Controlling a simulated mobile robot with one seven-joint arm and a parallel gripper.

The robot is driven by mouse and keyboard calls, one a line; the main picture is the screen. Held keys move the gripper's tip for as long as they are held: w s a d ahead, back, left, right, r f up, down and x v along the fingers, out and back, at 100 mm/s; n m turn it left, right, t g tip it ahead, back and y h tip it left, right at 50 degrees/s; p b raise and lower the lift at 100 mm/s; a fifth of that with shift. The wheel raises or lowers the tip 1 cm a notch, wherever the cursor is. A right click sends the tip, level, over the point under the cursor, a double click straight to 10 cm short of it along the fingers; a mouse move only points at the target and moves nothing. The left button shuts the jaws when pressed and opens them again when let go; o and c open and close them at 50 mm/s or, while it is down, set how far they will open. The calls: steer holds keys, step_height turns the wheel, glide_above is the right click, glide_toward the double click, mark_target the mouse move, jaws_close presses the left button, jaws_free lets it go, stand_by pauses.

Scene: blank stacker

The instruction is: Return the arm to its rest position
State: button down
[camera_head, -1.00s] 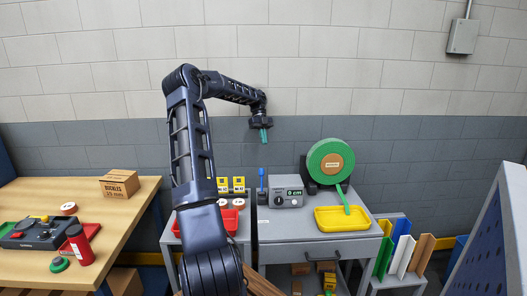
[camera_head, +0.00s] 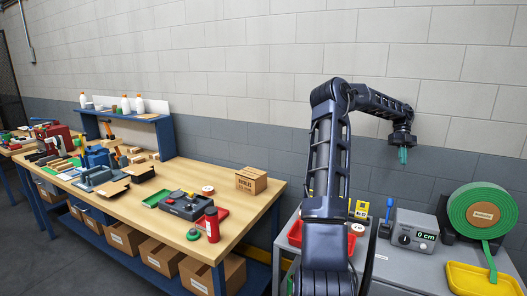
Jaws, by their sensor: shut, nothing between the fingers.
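My arm is raised in front of me, its elbow bent high and its forearm reaching to the right. My gripper (camera_head: 403,156) hangs pointing down in front of the grey wall, above the grey cart (camera_head: 393,271). Its teal fingers are shut with nothing between them. It is clear of the things below it.
Below it stand a grey device reading 0 cm (camera_head: 414,233), a green strap roll (camera_head: 482,212) and a yellow tray (camera_head: 483,281). A red tray (camera_head: 295,233) is partly behind my arm. A wooden workbench (camera_head: 219,216) with a cardboard box (camera_head: 251,181) fills the left.

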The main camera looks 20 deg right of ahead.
steer(key=shift+a, duration=0.1)
steer(key=w+a+r+n+t+h, duration=0.1)
steer(key=a+r+n+t, duration=0.25)
steer(key=a+n, duration=0.95)
steer(key=w+a+r+n+t+h, duration=0.15)
steer(key=a+r+n, duration=0.45)
steer(key=a, duration=1.4)
steer(key=s+a+f+n+t, duration=0.1)
steer(key=s+a+n+t, duration=0.1)
steer(key=s+a+n, duration=0.3)
steer(key=s+a+f+n+t, duration=0.1)
steer(key=s+a+f+n, duration=0.1)
steer(key=s+a+n, duration=0.3)
steer(key=s+a+f+n+t, duration=0.2)
steer(key=s+a+n, duration=0.3)
steer(key=a+n, duration=0.5)
steer(key=a+h, duration=0.1)
steer(key=a, duration=0.5)
steer(key=shift+a+t, duration=0.25)
steer(key=shift+t, duration=0.05)
steer(key=shift+r, duration=0.1)
